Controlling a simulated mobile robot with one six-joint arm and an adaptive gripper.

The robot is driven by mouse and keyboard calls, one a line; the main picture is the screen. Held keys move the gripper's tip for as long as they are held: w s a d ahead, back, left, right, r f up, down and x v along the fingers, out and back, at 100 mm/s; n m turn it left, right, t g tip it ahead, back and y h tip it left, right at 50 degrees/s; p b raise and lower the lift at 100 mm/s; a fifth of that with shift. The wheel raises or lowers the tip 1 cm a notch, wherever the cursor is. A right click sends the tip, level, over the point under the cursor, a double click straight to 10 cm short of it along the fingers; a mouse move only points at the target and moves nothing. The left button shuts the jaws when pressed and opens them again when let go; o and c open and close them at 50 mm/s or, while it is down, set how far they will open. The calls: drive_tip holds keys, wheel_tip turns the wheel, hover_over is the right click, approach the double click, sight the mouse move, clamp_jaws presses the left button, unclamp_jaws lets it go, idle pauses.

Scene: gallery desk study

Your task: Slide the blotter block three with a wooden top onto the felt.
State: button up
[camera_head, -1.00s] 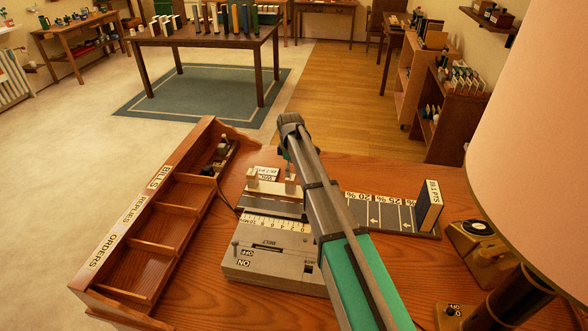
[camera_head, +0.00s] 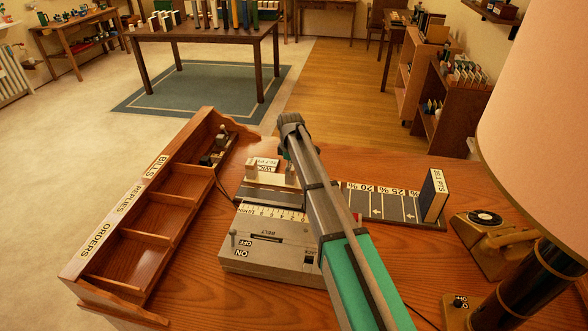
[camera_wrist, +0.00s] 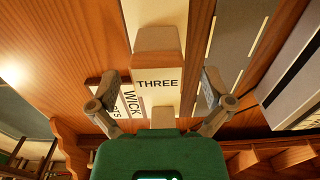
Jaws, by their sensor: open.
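In the wrist view, the block labelled THREE (camera_wrist: 157,85) has a cream label face and a wooden part (camera_wrist: 157,40) just beyond it. My gripper (camera_wrist: 160,88) is open, with one finger on each side of the block and a gap visible on both sides. In the head view, my gripper (camera_head: 290,160) is at the far side of the desk, partly hidden by my arm. A grey board with white lines (camera_head: 393,206) lies on the desk; it also shows in the wrist view (camera_wrist: 228,55). I cannot tell which surface is the felt.
A wooden tray labelled BILLS, REPLIES and ORDERS (camera_head: 122,208) borders the left. A grey switch box labelled BELT (camera_head: 268,240) lies nearer. A dark upright book-like block (camera_head: 433,196), a telephone (camera_head: 492,238) and a large lampshade (camera_head: 540,130) stand right. Bare desk shows in front.

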drive_tip(key=c, duration=1.2)
drive_tip(key=shift+c, duration=0.2)
drive_tip(key=shift+r, duration=0.2)
drive_tip(key=shift+s, duration=0.45)
drive_tip(key=shift+s+a, duration=0.2)
drive_tip(key=shift+s, duration=0.6)
drive_tip(key=shift+s+a, duration=0.15)
drive_tip(key=shift+s, duration=0.65)
drive_tip(key=shift+s+a, duration=0.2)
drive_tip(key=shift+s, duration=0.6)
drive_tip(key=shift+s+a, duration=0.1)
drive_tip(key=shift+s, duration=0.6)
drive_tip(key=shift+s+a, duration=0.15)
drive_tip(key=shift+s, duration=0.5)
drive_tip(key=shift+s, duration=0.1)
